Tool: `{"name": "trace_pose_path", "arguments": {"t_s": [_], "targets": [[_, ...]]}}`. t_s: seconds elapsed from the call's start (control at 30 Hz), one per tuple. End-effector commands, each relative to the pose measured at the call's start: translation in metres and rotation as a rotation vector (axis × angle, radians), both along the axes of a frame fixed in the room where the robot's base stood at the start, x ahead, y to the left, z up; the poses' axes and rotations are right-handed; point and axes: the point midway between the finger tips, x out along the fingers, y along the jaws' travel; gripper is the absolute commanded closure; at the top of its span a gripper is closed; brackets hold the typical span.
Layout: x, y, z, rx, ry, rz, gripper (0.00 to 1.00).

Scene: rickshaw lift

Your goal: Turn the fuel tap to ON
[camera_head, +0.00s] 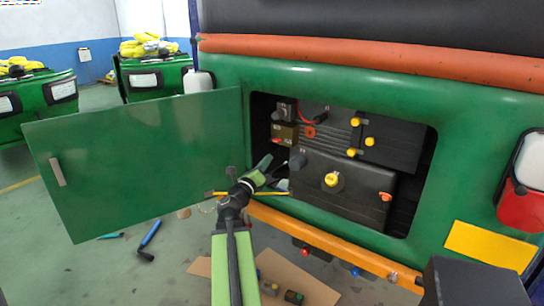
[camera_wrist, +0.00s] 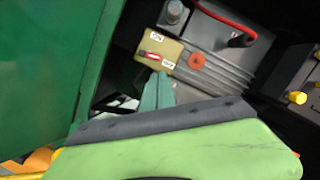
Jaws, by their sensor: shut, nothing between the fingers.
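The fuel tap appears to be the small tan block with a red lever (camera_wrist: 149,54) inside the open engine bay. It also shows at the bay's upper left in the head view (camera_head: 285,133). The lever lies nearly level on the left of the block's face, slightly tilted. Two small white labels sit above and below right of it, too small to read surely. My gripper (camera_head: 272,172) is shut and empty, below and left of the tap. In the wrist view its green fingertip (camera_wrist: 157,92) shows just below the block, with a visible gap to the lever.
The green door (camera_head: 140,160) stands open left of the bay. A red ring (camera_wrist: 196,61) and grey ribbed engine parts sit right of the tap. A black tank (camera_head: 345,195) with a yellow cap fills the lower bay. Tools and cardboard lie on the floor.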

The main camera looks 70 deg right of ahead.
Motion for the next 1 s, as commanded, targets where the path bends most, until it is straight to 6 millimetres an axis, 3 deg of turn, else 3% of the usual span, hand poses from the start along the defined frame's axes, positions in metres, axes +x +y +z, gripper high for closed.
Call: {"name": "trace_pose_path", "arguments": {"t_s": [0.2, 0.37, 0.47, 0.6, 0.73, 0.9, 1.0], "targets": [[-0.002, 0.013, -0.002, -0.001, -0.002, -0.005, 0.99], [-0.004, 0.013, -0.002, -0.017, -0.126, 0.011, 0.78], [-0.012, 0.013, -0.003, -0.054, -0.424, 0.029, 0.65], [-0.026, 0.013, -0.007, -0.146, -0.997, 0.048, 0.65], [-0.020, 0.019, -0.003, -0.240, -1.484, 0.071, 0.65], [0.011, 0.035, 0.010, -0.334, -1.975, 0.086, 0.65], [0.044, 0.049, 0.023, -0.298, -2.047, 0.086, 0.65]]}}
